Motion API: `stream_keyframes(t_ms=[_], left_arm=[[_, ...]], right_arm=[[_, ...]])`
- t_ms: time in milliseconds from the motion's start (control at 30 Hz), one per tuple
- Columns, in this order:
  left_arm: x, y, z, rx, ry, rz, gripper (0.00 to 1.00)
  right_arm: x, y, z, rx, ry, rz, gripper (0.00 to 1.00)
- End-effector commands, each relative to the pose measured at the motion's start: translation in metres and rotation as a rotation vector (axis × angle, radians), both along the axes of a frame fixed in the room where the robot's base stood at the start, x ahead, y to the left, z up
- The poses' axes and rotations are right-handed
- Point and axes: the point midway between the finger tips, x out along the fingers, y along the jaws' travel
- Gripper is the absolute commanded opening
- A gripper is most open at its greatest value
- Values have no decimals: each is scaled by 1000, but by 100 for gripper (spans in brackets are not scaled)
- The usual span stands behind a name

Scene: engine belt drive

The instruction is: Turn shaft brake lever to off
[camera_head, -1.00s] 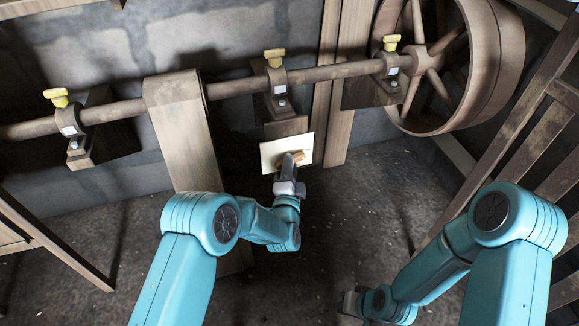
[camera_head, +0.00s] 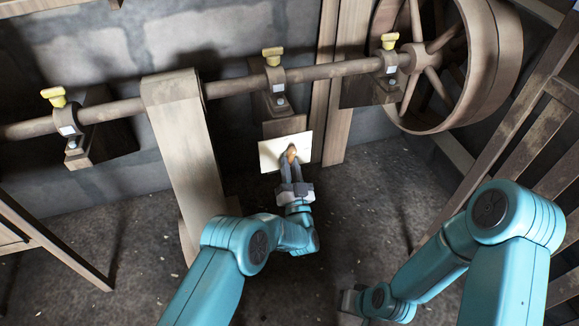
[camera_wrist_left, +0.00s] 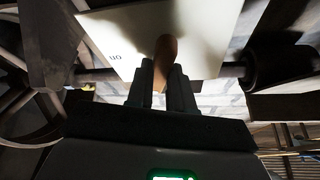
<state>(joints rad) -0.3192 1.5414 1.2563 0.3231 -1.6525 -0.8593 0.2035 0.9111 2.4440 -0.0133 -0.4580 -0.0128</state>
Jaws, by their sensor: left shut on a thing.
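The brake lever (camera_head: 291,153) is a short brown wooden handle in front of a pale plate (camera_head: 271,150) below the shaft's middle bearing. My left gripper (camera_head: 289,166) is shut on the lever, reaching it from below. The left wrist view shows the lever (camera_wrist_left: 166,48) between the two dark fingers (camera_wrist_left: 165,78). On the plate (camera_wrist_left: 205,25) there, small upside-down lettering, seemingly "on", lies left of the lever. Other marking is hidden or unseen. My right gripper (camera_head: 350,302) is low in the head view, away from the plate; its jaws are too unclear to read.
A long shaft (camera_head: 235,84) runs across the wall through bearings with yellow caps. A wide flat belt (camera_head: 183,150) hangs left of the plate. A large spoked pulley (camera_head: 480,65) is at the right. Wooden frames stand at both sides. The floor between is clear.

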Motion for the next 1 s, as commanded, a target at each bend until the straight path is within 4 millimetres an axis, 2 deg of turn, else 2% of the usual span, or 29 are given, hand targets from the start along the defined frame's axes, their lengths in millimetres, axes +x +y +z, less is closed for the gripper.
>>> stream_keyframes(t_ms=[433, 1000], left_arm=[[0, -3, -1, -271, -87, -1, 0], [1, -3, -1, -341, -110, 0, 0]], right_arm=[[0, 0, 0, 0, 0, 0, 0], [0, 0, 0, 0, 0, 0, 0]])
